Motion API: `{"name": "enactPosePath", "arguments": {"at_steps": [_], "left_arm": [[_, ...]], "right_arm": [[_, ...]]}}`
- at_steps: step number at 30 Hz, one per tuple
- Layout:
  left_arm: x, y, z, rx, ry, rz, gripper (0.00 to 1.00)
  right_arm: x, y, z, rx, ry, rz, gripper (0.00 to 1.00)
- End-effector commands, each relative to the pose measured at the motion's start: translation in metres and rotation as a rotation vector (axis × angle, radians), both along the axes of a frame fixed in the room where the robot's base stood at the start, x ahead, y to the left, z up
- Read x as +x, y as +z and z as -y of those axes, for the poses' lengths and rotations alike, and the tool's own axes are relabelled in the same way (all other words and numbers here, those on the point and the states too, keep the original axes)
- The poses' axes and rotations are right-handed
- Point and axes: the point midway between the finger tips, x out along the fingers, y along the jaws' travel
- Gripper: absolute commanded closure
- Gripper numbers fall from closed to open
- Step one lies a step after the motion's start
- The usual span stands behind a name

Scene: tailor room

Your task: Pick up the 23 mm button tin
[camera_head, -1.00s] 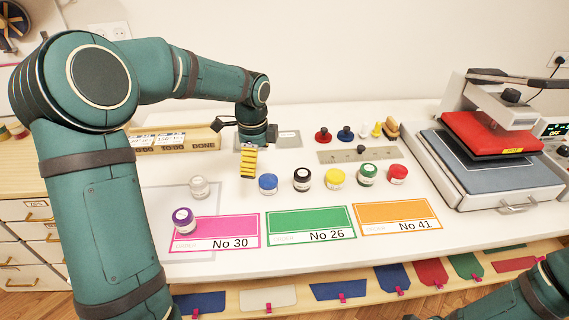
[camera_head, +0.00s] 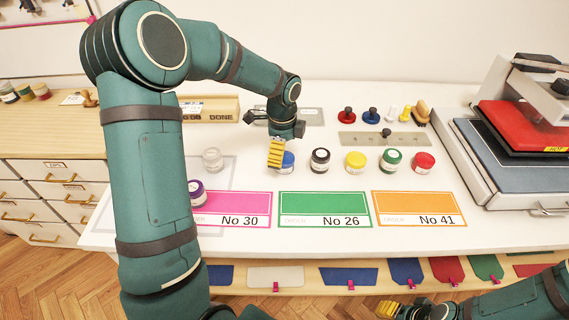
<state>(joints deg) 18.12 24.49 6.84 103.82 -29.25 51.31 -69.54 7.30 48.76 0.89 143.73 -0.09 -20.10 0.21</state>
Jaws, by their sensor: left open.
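Several small round tins with coloured lids stand on the white table; their size labels are too small to read, so I cannot tell which is 23 mm. A blue-lidded tin (camera_head: 288,164), a black one (camera_head: 320,161), a yellow one (camera_head: 355,163), a green one (camera_head: 391,161) and a red one (camera_head: 423,163) form a row. A clear or white tin (camera_head: 212,160) and a purple-lidded tin (camera_head: 197,194) stand further left. My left gripper (camera_head: 275,154), open with yellow fingertips, points down and partly covers the blue tin. My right gripper (camera_head: 386,309) is low at the bottom edge.
Pink (camera_head: 238,207), green (camera_head: 324,208) and orange (camera_head: 418,207) order cards lie in front of the tins. Behind are a metal strip (camera_head: 360,139), several stamps and a cardboard box (camera_head: 222,110). A heat press (camera_head: 500,170) stands at the right.

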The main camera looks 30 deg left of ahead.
Motion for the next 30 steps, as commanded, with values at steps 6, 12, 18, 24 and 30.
{"name": "enactPosePath", "arguments": {"at_steps": [6, 12, 18, 24, 30], "left_arm": [[0.002, -0.026, 0.002, -0.001, -0.002, -0.003, 0.04], [0.003, -0.050, 0.002, -0.001, 0.000, -0.002, 0.04], [0.003, -0.050, 0.002, -0.001, 0.000, 0.001, 0.04], [0.003, -0.050, 0.002, -0.001, 0.000, 0.000, 0.63], [0.003, -0.050, 0.002, -0.001, 0.000, 0.000, 0.80]], "right_arm": [[0.002, -0.010, 0.000, -0.001, 0.000, 0.004, 0.53], [0.003, -0.016, 0.000, -0.001, -0.002, 0.008, 0.53], [0.003, -0.015, 0.000, -0.001, -0.002, 0.008, 0.53], [0.003, -0.015, 0.000, -0.001, -0.002, 0.008, 0.53], [0.003, -0.015, 0.000, -0.001, -0.002, 0.008, 0.53]]}}
